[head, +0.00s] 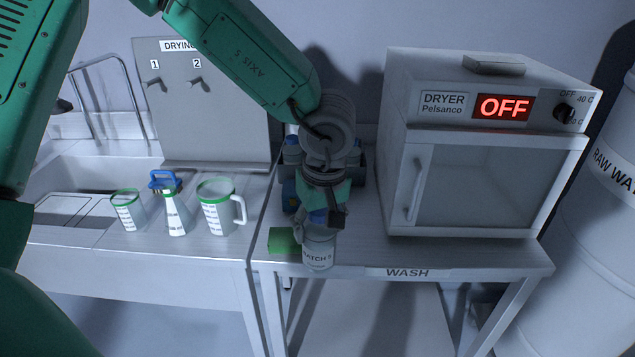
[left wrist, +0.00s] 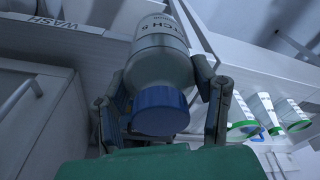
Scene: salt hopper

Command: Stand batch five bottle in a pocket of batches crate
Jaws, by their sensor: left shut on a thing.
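The batch five bottle (head: 319,253), clear-white with a "BATCH 5" label, is upright at the front edge of the wash table. My left gripper (head: 324,213) is shut on it near its top. In the left wrist view the bottle (left wrist: 160,62) with its blue cap (left wrist: 160,110) sits between the two fingers of the gripper (left wrist: 165,105). I cannot tell whether its base touches the table. Several blue-capped things (head: 291,150) stand behind the gripper, mostly hidden. The batches crate cannot be made out clearly there. My right gripper is out of view.
A green block (head: 283,240) lies just left of the bottle. The dryer (head: 478,150), reading OFF, stands on the right of the table.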

